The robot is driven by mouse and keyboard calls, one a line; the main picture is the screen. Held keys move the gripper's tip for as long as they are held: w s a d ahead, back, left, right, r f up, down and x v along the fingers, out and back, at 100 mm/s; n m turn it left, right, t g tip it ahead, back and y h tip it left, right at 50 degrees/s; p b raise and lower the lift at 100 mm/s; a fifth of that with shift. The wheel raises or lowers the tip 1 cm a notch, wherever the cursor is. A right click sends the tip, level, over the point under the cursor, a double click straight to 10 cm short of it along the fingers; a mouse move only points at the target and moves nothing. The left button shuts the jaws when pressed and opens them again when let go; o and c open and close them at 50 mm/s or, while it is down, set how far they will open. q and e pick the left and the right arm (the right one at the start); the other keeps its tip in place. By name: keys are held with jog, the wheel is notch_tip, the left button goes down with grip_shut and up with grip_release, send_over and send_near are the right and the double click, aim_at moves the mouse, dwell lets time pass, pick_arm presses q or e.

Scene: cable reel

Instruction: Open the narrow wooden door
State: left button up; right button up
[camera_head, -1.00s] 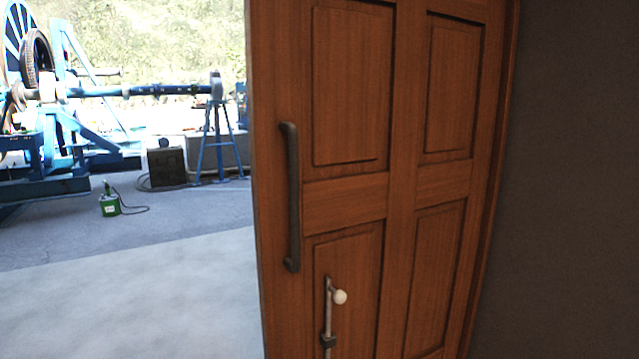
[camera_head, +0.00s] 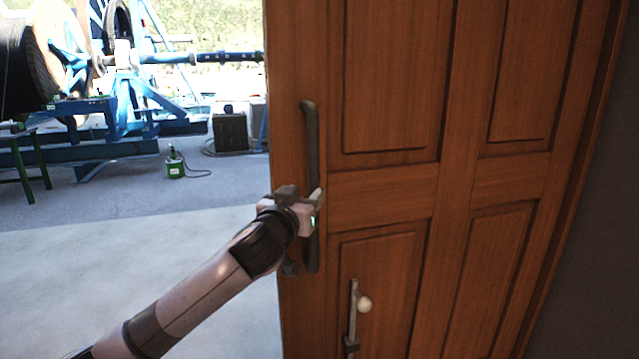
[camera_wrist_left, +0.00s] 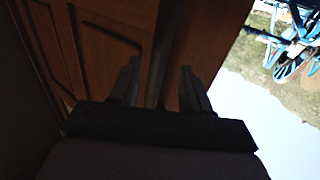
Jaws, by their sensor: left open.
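The narrow wooden door (camera_head: 385,183) is brown and panelled and fills the right half of the head view. A long dark vertical bar handle (camera_head: 311,140) is fixed near its left edge. A metal bolt with a white knob (camera_head: 364,304) sits lower on the door. My left gripper (camera_head: 303,193) is at the middle of the handle. In the left wrist view, the open fingers (camera_wrist_left: 158,88) stand on either side of the handle bar (camera_wrist_left: 163,50), with gaps showing. Whether a finger touches it is unclear. My right gripper is not in view.
A dark wall (camera_head: 600,250) stands to the right of the door.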

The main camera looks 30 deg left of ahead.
aim_at(311, 188)
pick_arm(q)
jog(key=shift+p+x, duration=0.6)
jog(key=shift+x, duration=2.35)
jog(key=shift+f, duration=0.1)
grip_shut()
